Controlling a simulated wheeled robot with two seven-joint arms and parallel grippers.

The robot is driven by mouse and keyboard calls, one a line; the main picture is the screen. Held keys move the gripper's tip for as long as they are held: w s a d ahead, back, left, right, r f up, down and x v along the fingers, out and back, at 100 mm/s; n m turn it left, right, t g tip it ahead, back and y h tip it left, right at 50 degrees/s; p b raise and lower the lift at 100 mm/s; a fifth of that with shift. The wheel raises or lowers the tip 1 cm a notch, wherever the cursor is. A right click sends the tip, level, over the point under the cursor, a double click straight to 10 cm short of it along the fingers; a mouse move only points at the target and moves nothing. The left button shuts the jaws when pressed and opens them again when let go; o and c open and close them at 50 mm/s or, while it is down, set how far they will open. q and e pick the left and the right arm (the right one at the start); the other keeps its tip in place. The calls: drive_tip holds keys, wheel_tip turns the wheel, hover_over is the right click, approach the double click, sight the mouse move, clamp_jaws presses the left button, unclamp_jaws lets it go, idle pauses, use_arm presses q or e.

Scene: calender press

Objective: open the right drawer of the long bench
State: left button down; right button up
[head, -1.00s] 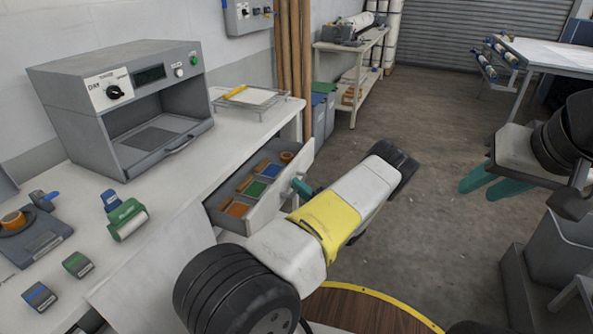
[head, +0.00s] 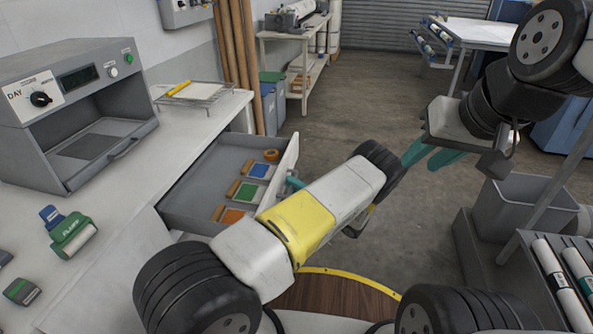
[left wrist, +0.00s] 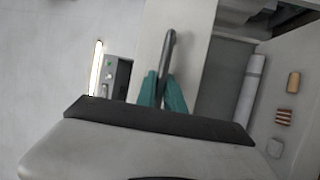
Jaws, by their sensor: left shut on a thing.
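The right drawer (head: 190,199) of the long bench (head: 120,205) stands well out in the head view, its grey floor showing. Inside, near its front, lie several coloured sample cards and an orange roll. My left gripper (head: 293,183) is at the outer face of the drawer front, partly hidden behind my own arm. In the left wrist view its teal fingers (left wrist: 162,92) are shut on the dark bar handle (left wrist: 169,50) of the pale drawer front (left wrist: 190,35). My right gripper (head: 431,155) is empty in the air at the right, its two fingers apart.
A grey light booth (head: 75,110), a wire rack (head: 193,93) and a green tape dispenser (head: 73,236) stand on the bench top. A grey bin (head: 520,205) and a roll rack (head: 560,280) are at the right. The floor beyond the drawer is clear.

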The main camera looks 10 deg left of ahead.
use_arm(q)
drive_tip(key=shift+f, duration=0.1)
drive_tip(key=c, duration=1.5)
unclamp_jaws()
drive_tip(key=shift+o, duration=0.2)
drive_tip(key=shift+d, duration=0.1)
drive_tip(key=v, duration=0.7)
drive_tip(key=shift+s+d, duration=0.2)
drive_tip(key=shift+s, duration=0.05)
